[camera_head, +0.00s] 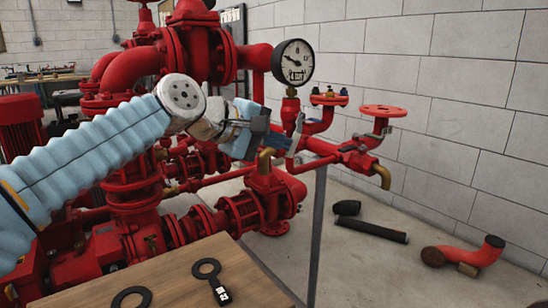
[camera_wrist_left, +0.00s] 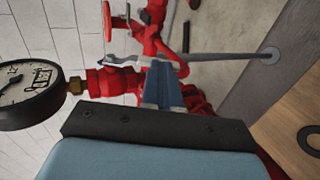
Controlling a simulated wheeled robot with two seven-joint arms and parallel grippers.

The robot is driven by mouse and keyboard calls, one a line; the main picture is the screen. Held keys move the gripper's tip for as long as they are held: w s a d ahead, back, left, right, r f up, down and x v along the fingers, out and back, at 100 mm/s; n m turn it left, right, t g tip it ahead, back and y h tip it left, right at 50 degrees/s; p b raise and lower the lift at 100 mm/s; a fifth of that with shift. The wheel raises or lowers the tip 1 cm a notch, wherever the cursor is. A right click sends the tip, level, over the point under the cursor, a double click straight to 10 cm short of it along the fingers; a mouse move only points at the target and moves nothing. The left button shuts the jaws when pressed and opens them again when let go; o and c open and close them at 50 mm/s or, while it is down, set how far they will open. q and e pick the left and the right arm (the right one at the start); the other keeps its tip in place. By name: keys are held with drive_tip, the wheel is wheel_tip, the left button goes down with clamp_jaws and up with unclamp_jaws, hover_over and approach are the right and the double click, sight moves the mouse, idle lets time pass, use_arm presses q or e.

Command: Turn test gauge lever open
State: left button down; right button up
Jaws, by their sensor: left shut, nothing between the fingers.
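The round test gauge (camera_head: 293,62) stands on a brass fitting above a red pipe. It also shows at the left edge of the wrist view (camera_wrist_left: 25,95). A grey lever (camera_head: 298,131) is on the red pipe below the gauge, just right of my left gripper (camera_head: 283,141). In the wrist view a grey lever (camera_wrist_left: 120,61) shows beyond the fingers. My left gripper (camera_wrist_left: 163,85) is shut and empty, with its tips close to the lever. I cannot tell whether they touch it. My right gripper is not in view.
A red handwheel (camera_head: 384,111) and a brass outlet (camera_head: 383,177) are to the right. Red pump pipework fills the left and centre. A wooden table (camera_head: 180,280) with black ring tools is in front. A black pipe (camera_head: 371,230) and a red elbow (camera_head: 470,254) lie on the floor.

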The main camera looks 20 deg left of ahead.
sight(287, 152)
use_arm(q)
drive_tip(key=w+f+t+b, duration=0.1)
drive_tip(key=d+f+h+b, duration=0.1)
drive_tip(key=b, duration=0.1)
drive_tip(key=shift+w+d+f+t, duration=0.15)
drive_tip(key=shift+w+d+t, duration=0.05)
drive_tip(key=shift+w+t, duration=0.2)
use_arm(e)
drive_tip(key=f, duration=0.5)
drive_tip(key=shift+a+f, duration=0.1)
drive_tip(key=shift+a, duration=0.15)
use_arm(q)
drive_tip(key=shift+d+f, duration=0.1)
drive_tip(key=shift+f, duration=0.05)
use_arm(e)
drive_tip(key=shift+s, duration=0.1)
